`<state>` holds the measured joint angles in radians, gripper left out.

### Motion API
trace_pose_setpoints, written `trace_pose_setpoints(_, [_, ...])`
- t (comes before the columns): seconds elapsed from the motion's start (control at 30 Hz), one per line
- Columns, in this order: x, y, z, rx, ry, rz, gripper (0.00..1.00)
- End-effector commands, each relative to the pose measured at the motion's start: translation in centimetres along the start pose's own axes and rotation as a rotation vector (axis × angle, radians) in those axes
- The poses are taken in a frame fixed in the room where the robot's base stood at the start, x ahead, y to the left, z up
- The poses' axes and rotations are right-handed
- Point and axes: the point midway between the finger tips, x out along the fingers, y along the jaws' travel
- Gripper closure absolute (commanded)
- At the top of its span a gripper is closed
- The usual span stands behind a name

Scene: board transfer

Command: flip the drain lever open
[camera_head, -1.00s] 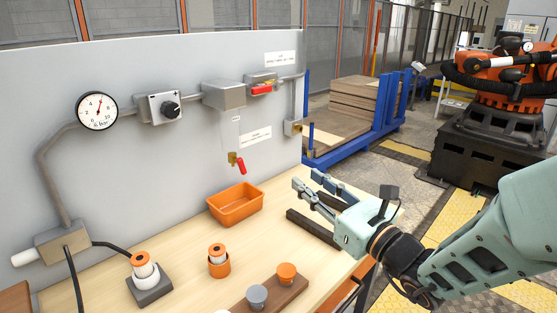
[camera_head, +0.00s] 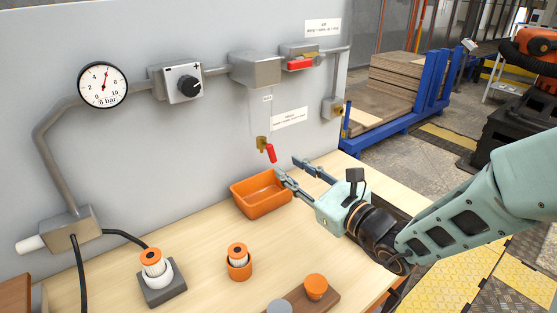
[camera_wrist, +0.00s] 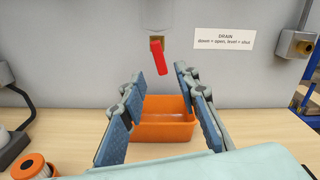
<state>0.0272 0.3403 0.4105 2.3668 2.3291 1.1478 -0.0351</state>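The drain lever (camera_head: 271,153) is a short red handle on a brass valve (camera_head: 262,143) low on the grey panel. In the wrist view the lever (camera_wrist: 159,58) appears beyond and between my fingertips, slanting slightly right; I cannot tell how far it sticks out from the panel. My gripper (camera_head: 287,166) is open and empty, with its fingers pointing at the panel. Its tips look just short of the lever and not touching it. A label (camera_wrist: 225,40) right of the valve reads drain, down open, level shut.
An orange bin (camera_head: 262,208) stands on the wooden bench below the valve, under my fingers. A second red lever (camera_head: 300,64) sits higher on the panel. A gauge (camera_head: 102,85) and a knob (camera_head: 190,86) are at left. Orange and white parts stand on the bench front.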

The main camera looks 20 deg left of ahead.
Motion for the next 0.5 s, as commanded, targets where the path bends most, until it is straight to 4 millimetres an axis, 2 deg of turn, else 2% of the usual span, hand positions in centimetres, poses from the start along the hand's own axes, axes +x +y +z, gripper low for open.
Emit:
trace_pose_setpoints(0.03, [1.1,0.1,0.0,0.001,-0.002,0.002,0.71])
trace_pose_setpoints(0.2, [3.8,0.1,0.0,0.002,-0.002,0.002,0.71])
trace_pose_setpoints(0.33, [5.1,0.0,0.0,0.002,0.000,0.000,0.71])
trace_pose_setpoints(0.5, [5.6,0.0,0.0,0.000,-0.001,-0.001,0.71])
